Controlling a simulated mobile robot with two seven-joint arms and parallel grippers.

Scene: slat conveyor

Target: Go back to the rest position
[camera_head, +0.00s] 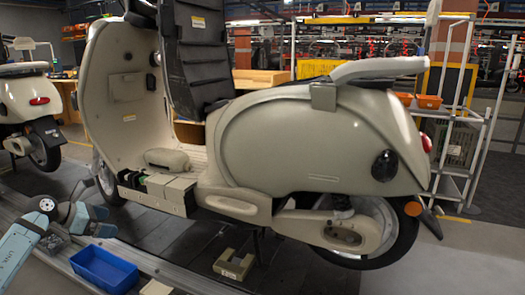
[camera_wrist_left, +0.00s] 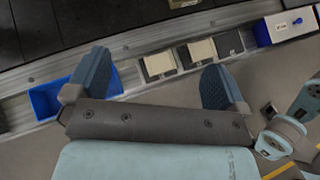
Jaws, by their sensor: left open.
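My right gripper does not show in either view.
A cream scooter (camera_head: 300,130) stands on the slat conveyor, with another scooter (camera_head: 25,110) behind at left.

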